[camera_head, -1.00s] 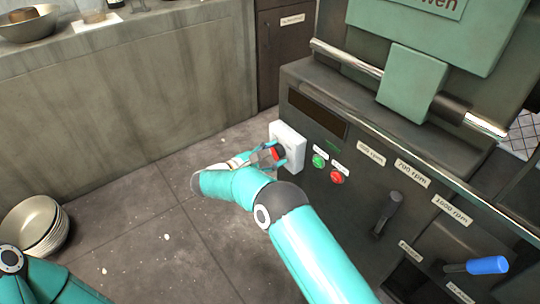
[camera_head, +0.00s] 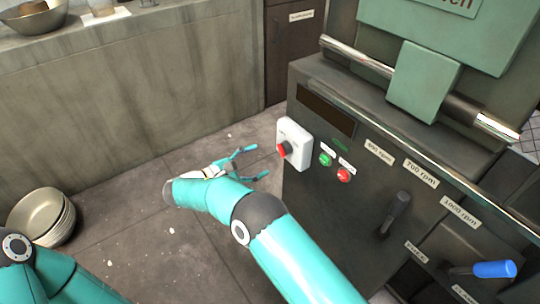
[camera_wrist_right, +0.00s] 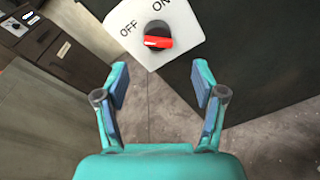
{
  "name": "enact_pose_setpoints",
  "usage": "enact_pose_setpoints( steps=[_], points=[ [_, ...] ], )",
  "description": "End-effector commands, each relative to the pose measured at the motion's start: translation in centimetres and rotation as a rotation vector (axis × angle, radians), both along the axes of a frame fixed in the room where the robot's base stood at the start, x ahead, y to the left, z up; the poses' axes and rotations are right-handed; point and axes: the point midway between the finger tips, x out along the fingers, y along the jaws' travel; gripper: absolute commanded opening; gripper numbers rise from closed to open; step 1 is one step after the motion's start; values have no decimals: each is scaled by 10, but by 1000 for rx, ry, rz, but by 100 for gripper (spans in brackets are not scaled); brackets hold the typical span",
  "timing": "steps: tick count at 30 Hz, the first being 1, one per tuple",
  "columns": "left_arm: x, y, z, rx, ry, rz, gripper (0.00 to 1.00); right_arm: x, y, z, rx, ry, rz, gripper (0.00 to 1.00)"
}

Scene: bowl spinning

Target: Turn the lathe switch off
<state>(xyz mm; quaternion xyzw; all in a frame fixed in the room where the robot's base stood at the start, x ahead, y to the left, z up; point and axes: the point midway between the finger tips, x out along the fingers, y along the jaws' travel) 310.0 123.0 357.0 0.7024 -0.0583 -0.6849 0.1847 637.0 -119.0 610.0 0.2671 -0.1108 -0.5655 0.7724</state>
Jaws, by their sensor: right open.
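The lathe switch is a white box (camera_head: 294,143) on the left end of the dark lathe front. It carries a red and black knob (camera_head: 283,149). In the right wrist view the knob (camera_wrist_right: 157,38) sits below the printed words OFF and ON on the white plate (camera_wrist_right: 187,25). Its red part lies roughly level in the picture; which word it points to I cannot tell. My right gripper (camera_head: 256,162) is open and empty, left of the knob and apart from it. In the right wrist view its spread fingers (camera_wrist_right: 160,82) are below the knob. My left gripper is out of view.
A green button (camera_head: 325,159) and a red button (camera_head: 344,175) sit right of the switch. A dark lever (camera_head: 394,214) and a blue-handled lever (camera_head: 493,269) stick out farther right. Stacked bowls (camera_head: 42,216) are at the left. Floor between counter and lathe is open.

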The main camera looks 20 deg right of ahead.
Motion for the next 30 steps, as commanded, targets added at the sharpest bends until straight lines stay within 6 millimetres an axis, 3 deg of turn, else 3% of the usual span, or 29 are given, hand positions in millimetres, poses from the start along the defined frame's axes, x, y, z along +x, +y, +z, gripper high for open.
enact_pose_setpoints(
  steps=[7,24,28,30],
  points=[
    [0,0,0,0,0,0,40,-11,27,3,0,0,-1,69],
    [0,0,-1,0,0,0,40,-12,29,3,2,3,-2,69],
    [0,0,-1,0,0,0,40,-11,23,-12,36,41,6,69],
    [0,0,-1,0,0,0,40,-12,15,-33,87,90,14,69]
  ],
)
